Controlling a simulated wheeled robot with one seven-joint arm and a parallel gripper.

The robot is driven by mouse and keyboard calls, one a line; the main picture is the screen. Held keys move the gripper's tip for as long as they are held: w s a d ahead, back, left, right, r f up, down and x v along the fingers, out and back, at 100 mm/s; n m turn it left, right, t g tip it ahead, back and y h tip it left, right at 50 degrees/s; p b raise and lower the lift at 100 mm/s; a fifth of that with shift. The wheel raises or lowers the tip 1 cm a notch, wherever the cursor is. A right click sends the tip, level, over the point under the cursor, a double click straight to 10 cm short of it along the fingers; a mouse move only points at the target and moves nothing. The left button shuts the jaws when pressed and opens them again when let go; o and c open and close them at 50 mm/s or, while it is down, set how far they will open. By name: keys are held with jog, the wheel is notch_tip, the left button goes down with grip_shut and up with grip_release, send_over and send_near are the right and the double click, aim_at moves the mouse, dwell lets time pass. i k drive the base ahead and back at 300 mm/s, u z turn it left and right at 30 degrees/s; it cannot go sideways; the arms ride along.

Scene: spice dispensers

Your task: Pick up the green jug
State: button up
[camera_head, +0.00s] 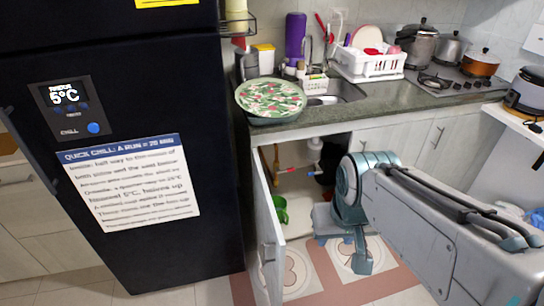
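A small green object, which looks like the green jug (280,207), is in the open cabinet under the sink, close behind the open cabinet door (266,240). Only part of it shows beside the door's edge. My arm reaches in from the right, with its far end in front of the cabinet opening. My gripper (323,222) seems to be at that end, to the right of the green jug and apart from it in the picture. Its fingers are not clear, so I cannot tell whether it is open or shut.
A black fridge (130,240) stands at the left, next to the open door. Pipes (290,170) run inside the cabinet. The counter above holds a patterned round lid or tray (270,97), a dish rack (370,62) and several pots. Tiled floor lies below.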

aim_at(280, 203)
jog(key=u, duration=0.05)
jog(key=k, duration=0.6)
jog(key=z, duration=0.8)
jog(key=i, duration=0.7)
jog(key=z, duration=0.65)
jog(key=i, duration=0.9)
jog(key=u, duration=0.95)
jog(key=i, duration=0.75)
jog(key=u, duration=0.8)
